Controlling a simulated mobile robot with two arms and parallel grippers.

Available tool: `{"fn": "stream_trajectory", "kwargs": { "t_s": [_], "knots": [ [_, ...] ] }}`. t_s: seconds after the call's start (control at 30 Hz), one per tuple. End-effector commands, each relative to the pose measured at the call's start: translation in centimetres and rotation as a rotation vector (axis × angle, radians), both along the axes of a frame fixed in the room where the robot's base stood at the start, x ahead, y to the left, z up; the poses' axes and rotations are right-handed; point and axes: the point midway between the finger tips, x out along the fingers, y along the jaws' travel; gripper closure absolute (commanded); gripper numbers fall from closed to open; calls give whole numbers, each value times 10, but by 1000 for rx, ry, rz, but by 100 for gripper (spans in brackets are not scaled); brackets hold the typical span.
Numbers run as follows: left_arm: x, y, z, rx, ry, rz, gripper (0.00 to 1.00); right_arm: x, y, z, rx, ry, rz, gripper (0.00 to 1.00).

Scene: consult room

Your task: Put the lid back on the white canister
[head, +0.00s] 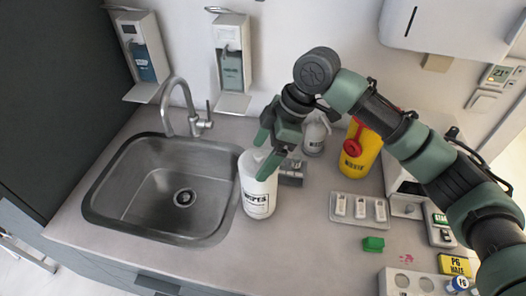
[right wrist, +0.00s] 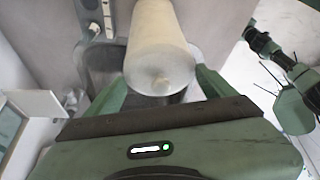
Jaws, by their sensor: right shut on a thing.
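The white canister (head: 258,190), labelled "WIPES", stands upright on the counter just right of the sink. My right gripper (head: 267,150) is at its top, with its fingers pointing down on either side of the top. In the right wrist view, a pale round end with a small raised middle, seemingly the lid (right wrist: 160,78), lies between the fingers, in line with the canister's body (right wrist: 158,30). My right gripper is shut on it. Whether the lid is fully seated or a little above the rim cannot be told.
The steel sink (head: 110,205) with its tap is to the left. Behind the right gripper stand a spray bottle (head: 314,138) and a yellow sharps container (head: 360,150).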

Motion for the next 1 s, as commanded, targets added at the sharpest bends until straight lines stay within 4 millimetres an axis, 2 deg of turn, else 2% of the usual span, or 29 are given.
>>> {"fn": "stream_trajectory", "kwargs": {
  "t_s": [1.0],
  "knots": [
    [0, 0, 10, 0, 0, 0, 0, 0, 0, 0, 0, 0, 0, 54]
  ]
}}
